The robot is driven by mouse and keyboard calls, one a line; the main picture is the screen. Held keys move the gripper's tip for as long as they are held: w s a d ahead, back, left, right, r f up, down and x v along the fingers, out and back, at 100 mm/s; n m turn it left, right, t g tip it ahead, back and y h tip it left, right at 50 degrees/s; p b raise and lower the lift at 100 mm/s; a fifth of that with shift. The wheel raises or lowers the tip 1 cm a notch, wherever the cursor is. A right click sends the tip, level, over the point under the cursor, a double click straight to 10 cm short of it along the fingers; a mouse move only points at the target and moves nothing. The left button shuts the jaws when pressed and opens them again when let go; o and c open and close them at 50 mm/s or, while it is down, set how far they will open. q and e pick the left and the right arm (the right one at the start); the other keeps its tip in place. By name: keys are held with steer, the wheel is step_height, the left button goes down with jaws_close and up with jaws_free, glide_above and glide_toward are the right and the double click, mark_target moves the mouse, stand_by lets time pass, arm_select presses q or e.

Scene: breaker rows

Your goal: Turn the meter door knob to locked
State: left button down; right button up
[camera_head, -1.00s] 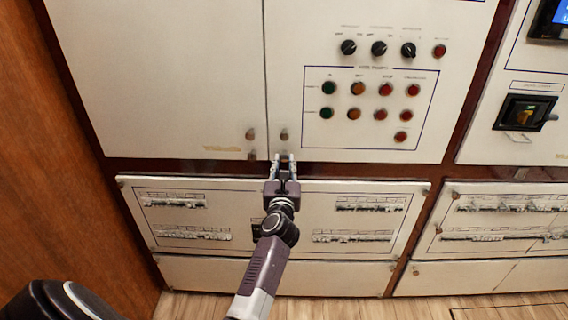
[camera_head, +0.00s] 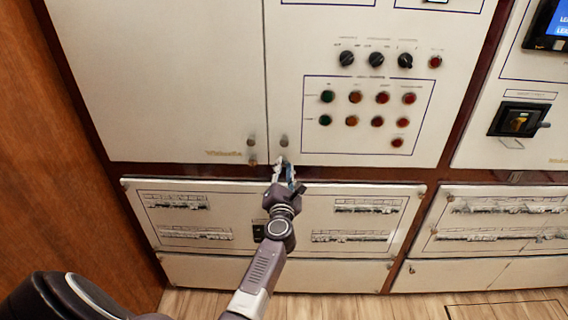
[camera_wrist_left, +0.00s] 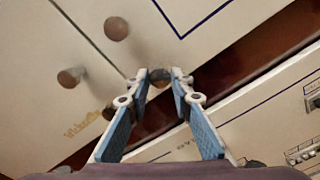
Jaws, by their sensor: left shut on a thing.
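The meter door knob (camera_wrist_left: 160,77) is a small round grey-brown knob at the lower left corner of the right-hand cabinet door. My left gripper (camera_head: 284,166) reaches up to it from below, and its fingers hide most of the knob in the head view. In the left wrist view the two blue-padded fingertips (camera_wrist_left: 160,84) are closed on the knob from both sides. Any mark showing the knob's turned position cannot be made out. My right gripper is not in view.
Similar knobs sit close by: one above (camera_head: 284,141) on the same door and two on the left door (camera_head: 251,141) (camera_head: 252,160). A lower breaker panel (camera_head: 270,188) lies just beneath. Dials and coloured buttons (camera_head: 367,106) are higher on the right door.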

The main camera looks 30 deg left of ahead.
arm_select(q)
steer(key=m+p, duration=0.3)
steer(key=m, duration=0.2)
steer(key=shift+m, duration=0.3)
steer(key=m+p, duration=0.2)
steer(key=m, duration=0.3)
steer(key=shift+f, duration=0.1)
stand_by(0.3)
steer(key=c, duration=1.7)
jaws_free()
steer(key=v, duration=0.7)
steer(key=shift+s+d, duration=0.1)
steer(key=shift+s, duration=0.1)
